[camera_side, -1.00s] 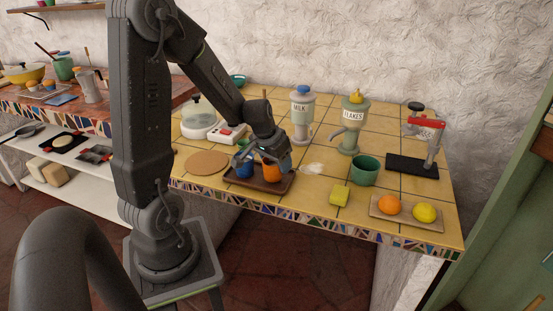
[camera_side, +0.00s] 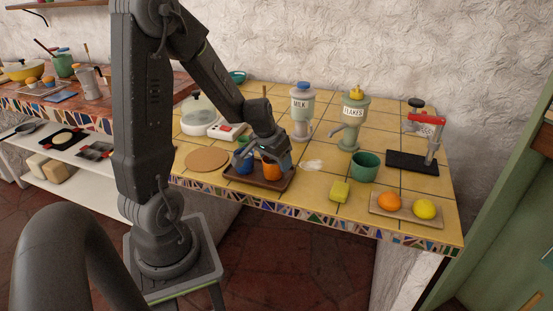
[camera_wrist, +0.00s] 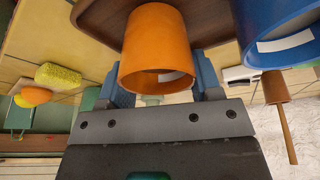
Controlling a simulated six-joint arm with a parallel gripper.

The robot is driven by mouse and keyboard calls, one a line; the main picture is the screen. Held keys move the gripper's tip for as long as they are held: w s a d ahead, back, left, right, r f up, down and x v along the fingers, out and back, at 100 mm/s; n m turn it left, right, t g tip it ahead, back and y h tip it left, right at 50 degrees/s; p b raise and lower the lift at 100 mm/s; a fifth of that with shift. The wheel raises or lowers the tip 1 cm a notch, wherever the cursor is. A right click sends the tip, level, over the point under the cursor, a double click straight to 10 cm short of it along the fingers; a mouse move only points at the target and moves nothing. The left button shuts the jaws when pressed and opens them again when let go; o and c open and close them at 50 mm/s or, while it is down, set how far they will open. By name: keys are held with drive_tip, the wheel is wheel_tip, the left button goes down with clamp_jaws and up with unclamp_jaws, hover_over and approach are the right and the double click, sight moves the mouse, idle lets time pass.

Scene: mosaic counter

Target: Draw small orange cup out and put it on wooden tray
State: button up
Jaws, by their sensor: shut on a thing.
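The small orange cup (camera_side: 271,172) is between the fingers of my gripper (camera_side: 268,158), which is shut on it. The wrist view shows the orange cup (camera_wrist: 156,45) with its open mouth toward the camera and a finger on each side of it. In the side view the cup is low over the brown wooden tray (camera_side: 265,186); I cannot tell whether it touches the tray. The tray's brown surface (camera_wrist: 95,25) also shows behind the cup in the wrist view. A blue cup (camera_side: 244,167) stands on the tray, left of the orange one.
A round board (camera_side: 206,159) lies left of the tray. Milk (camera_side: 302,112) and flakes (camera_side: 352,122) dispensers stand behind.

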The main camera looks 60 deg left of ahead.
drive_tip(key=o, duration=1.6)
drive_tip(key=shift+f, duration=0.1)
wheel_tip(320, 180, up, 7)
drive_tip(key=s+d+r+m, duration=0.1)
drive_tip(key=s+d+r, duration=0.2)
drive_tip(key=d, duration=0.3)
drive_tip(key=s+d+r+m+t, duration=0.1)
drive_tip(key=s+d+r+m, duration=0.1)
drive_tip(key=d, duration=0.5)
drive_tip(key=s+d+r+m+t+h, duration=0.1)
drive_tip(key=s+d+r, duration=0.3)
drive_tip(key=s+d, duration=0.2)
drive_tip(key=shift+s+d+r+m, duration=0.3)
drive_tip(key=shift+d, duration=0.4)
